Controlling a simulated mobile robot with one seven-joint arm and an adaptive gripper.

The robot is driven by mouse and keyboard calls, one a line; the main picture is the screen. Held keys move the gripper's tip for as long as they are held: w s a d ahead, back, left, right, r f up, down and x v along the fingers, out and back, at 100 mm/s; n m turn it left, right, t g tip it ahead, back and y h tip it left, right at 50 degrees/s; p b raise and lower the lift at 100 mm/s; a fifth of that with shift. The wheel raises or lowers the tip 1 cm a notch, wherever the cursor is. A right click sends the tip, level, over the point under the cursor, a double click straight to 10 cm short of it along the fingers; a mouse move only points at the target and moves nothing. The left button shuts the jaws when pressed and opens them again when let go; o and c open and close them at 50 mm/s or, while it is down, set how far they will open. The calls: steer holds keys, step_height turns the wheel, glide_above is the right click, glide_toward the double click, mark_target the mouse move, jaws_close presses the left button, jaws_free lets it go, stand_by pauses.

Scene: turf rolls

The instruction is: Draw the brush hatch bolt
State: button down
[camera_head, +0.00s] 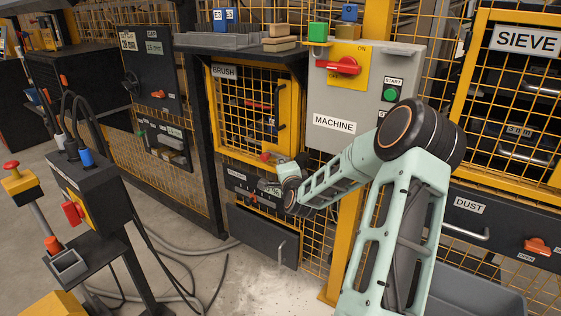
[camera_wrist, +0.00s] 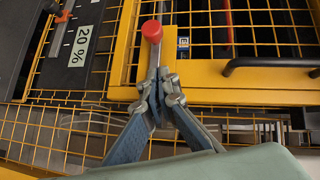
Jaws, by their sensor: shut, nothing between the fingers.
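The brush hatch (camera_head: 293,115) is a yellow-framed mesh door under the BRUSH label, and it looks closed. Its bolt (camera_wrist: 152,31) shows in the wrist view as a red knob on a grey stem, at the frame's edge. In the head view the red knob (camera_head: 265,157) is at the hatch's lower edge. My gripper (camera_wrist: 164,82) is shut and empty, with its fingertips close by the stem below the knob. I cannot tell whether they touch it. My gripper partly hides the stem's lower end. In the head view my arm reaches in from the right.
A black hatch handle (camera_wrist: 270,63) lies right of the bolt in the wrist view. The grey MACHINE box (camera_head: 360,98) stands right of the hatch. A control stand (camera_head: 88,200) with cables is at left.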

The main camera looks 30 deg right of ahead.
steer(key=p+v, duration=0.1)
steer(key=v, duration=0.5)
steer(key=shift+s, duration=0.25)
steer(key=shift+a, duration=0.15)
